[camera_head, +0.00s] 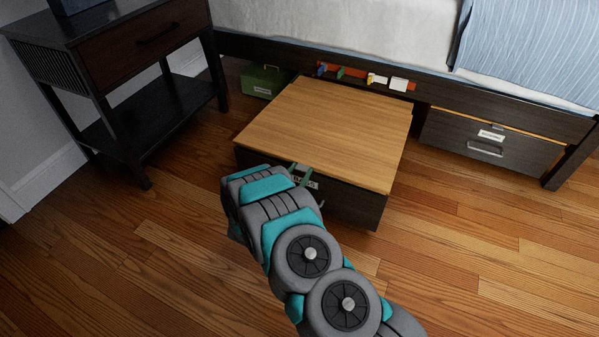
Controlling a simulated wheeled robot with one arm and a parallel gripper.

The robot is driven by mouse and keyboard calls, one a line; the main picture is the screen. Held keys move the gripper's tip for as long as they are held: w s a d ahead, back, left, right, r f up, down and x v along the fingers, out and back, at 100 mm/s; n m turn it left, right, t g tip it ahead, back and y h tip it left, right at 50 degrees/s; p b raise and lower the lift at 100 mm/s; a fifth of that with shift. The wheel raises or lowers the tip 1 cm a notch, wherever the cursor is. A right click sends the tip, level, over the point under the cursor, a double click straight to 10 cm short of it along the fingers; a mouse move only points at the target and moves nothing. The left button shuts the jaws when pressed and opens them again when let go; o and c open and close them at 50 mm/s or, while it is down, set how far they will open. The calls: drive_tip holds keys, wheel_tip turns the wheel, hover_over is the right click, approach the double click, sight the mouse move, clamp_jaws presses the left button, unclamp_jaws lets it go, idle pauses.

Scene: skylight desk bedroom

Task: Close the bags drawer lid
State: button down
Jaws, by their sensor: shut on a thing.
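The bags drawer (368,208) is a dark wood box pulled out from under the bed onto the floor. Its light wood lid (330,130) lies flat over the top, with no clear gap along the front edge. My gripper (304,178) is at the middle of the drawer's front, just below the lid's front edge, beside a small pale label. It is shut, seemingly on the drawer handle, which my gripper and arm mostly hide. The inside of the drawer is hidden by the lid.
A dark nightstand (140,100) stands at the left. A green box (262,82) sits under the bed beside the drawer. Small coloured items (345,74) show behind the lid. A second drawer (490,145) with a handle is shut at the right. The wood floor in front is clear.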

drive_tip(key=shift+f+t+b, duration=0.3)
drive_tip(key=shift+f+b, duration=0.95)
drive_tip(key=shift+f, duration=0.7)
drive_tip(key=shift+c, duration=2.2)
unclamp_jaws()
drive_tip(key=shift+f, duration=0.2)
drive_tip(key=o, duration=0.3)
drive_tip(key=shift+r, duration=0.15)
drive_tip(key=v, duration=0.8)
